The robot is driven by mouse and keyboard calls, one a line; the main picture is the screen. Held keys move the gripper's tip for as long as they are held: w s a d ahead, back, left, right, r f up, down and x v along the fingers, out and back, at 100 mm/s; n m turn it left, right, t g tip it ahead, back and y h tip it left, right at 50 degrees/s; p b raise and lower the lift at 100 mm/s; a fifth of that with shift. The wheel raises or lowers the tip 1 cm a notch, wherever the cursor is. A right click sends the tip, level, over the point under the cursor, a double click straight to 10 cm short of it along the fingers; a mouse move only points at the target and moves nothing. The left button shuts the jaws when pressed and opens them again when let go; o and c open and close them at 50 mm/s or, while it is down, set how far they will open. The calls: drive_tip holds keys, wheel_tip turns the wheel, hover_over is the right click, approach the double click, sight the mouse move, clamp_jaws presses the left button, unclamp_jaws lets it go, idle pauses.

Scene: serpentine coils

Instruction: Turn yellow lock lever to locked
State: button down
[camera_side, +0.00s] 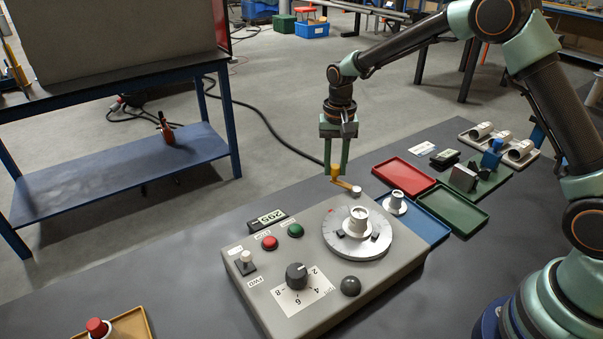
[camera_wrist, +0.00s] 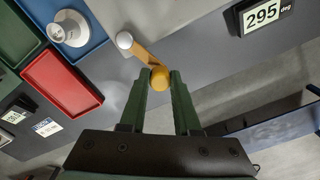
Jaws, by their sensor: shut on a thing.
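The yellow lock lever (camera_side: 345,184) stands at the far corner of the grey control box (camera_side: 330,292), near the round metal turntable (camera_side: 378,245). It has an upright yellow knob (camera_side: 336,172) at one end and a pale round pivot cap (camera_side: 356,190) at the other. My gripper (camera_side: 337,169) reaches down from above and is shut on the knob. In the wrist view the knob (camera_wrist: 160,77) sits between the two green fingertips, and the lever arm (camera_wrist: 143,55) runs up and left to the white cap (camera_wrist: 124,40).
A display reading 295 (camera_side: 267,218), red (camera_side: 270,243) and green (camera_side: 295,230) buttons and a dial (camera_side: 296,275) are on the box. Red (camera_side: 403,175), blue (camera_side: 428,228) and green (camera_side: 452,208) trays lie beside it. A blue tray holds a flanged metal part (camera_side: 396,202).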

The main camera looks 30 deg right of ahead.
sight(332, 173)
drive_tip(key=shift+r, duration=0.1)
idle(0.4)
drive_tip(key=n, duration=0.1)
drive_tip(key=s+a+n, duration=0.1)
drive_tip(key=n, duration=0.1)
drive_tip(key=shift+a, duration=0.25)
drive_tip(key=n, duration=0.2)
drive_tip(key=s+a+n, duration=0.1)
drive_tip(key=n, duration=0.1)
drive_tip(key=shift+s+a, duration=0.15)
drive_tip(key=shift+a, duration=0.05)
drive_tip(key=n, duration=0.1)
drive_tip(key=s+n, duration=0.1)
drive_tip(key=n, duration=0.1)
drive_tip(key=shift+s+a+n, duration=0.3)
drive_tip(key=shift+a, duration=0.05)
drive_tip(key=shift+s+a+n, duration=0.1)
drive_tip(key=shift+s+n, duration=0.35)
drive_tip(key=shift+n, duration=0.4)
drive_tip(key=shift+s+a+n, duration=0.1)
drive_tip(key=shift+s+n, duration=0.3)
drive_tip(key=shift+n, duration=0.45)
drive_tip(key=c, duration=0.6)
unclamp_jaws()
